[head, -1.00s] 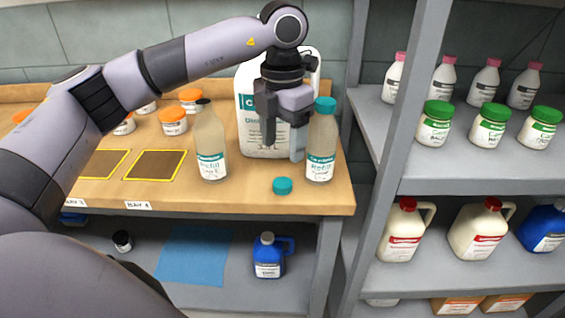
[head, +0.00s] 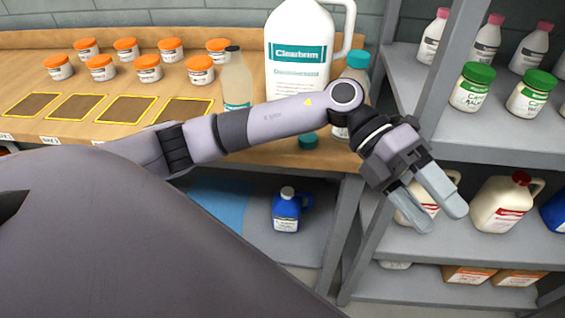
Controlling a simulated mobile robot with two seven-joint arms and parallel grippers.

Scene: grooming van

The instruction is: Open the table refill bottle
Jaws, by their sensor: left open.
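A refill bottle (head: 237,82) with a dark top stands on the wooden table; I cannot tell if that top is a dark cap or an open mouth. A second refill bottle (head: 354,75) with a teal cap stands at the table's right end, partly hidden behind my left arm. A loose teal cap (head: 308,142) lies on the table near its front edge, just below my forearm. My left gripper (head: 444,216) is open and empty, pointing down in front of the shelf rack, right of the table and apart from both bottles. My right gripper is not in view.
A large white jug (head: 298,50) stands between the bottles. Several orange-lidded jars (head: 148,68) and yellow-framed mats (head: 125,109) are on the table's left. A blue jug (head: 287,212) stands underneath. The grey rack (head: 490,145) holds jars and jugs close to my gripper.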

